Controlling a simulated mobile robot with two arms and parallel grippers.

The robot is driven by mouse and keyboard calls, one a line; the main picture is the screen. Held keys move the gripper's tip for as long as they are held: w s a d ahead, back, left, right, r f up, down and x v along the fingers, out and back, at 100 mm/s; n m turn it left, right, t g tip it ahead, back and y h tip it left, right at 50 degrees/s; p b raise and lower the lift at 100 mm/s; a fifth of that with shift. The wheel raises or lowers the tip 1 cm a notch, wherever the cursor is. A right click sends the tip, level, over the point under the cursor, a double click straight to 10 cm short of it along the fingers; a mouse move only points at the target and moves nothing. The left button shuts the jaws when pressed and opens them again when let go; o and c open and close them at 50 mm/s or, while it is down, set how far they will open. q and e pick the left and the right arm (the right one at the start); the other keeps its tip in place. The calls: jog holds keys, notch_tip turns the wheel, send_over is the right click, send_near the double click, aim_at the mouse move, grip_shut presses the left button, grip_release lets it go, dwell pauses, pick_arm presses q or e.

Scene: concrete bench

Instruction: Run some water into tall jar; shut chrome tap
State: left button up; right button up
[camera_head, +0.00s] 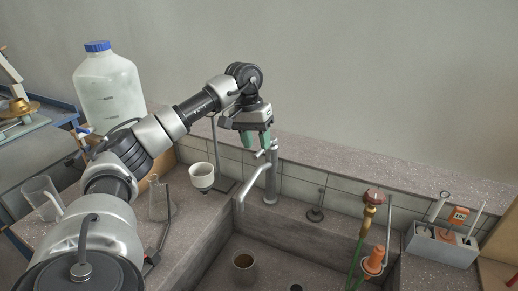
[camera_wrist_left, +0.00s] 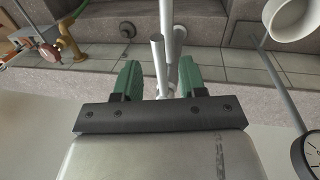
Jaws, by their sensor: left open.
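The chrome tap (camera_head: 271,178) stands at the sink's back edge, its spout reaching forward and left over the basin. My left gripper (camera_head: 257,139) is open, pointing down at the top of the tap. In the left wrist view the green fingers (camera_wrist_left: 160,80) are apart, with the tap's metal lever (camera_wrist_left: 159,60) showing between them; contact cannot be told. My right gripper is out of view.
A white cup (camera_head: 202,176) on a stand is left of the tap. A glass flask (camera_head: 158,203) and beaker (camera_head: 42,192) stand beneath and beside my arm. A blue-capped carboy (camera_head: 110,88) is behind. Red-handled fittings (camera_head: 372,197) and a grey caddy (camera_head: 441,246) are right.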

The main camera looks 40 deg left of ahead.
pick_arm(q)
jog(key=shift+d+f, duration=0.15)
jog(key=shift+f, duration=0.6)
jog(key=shift+d+f, duration=0.15)
jog(key=shift+f, duration=0.55)
jog(key=shift+w, duration=0.1)
jog(key=shift+c, duration=0.3)
grip_shut()
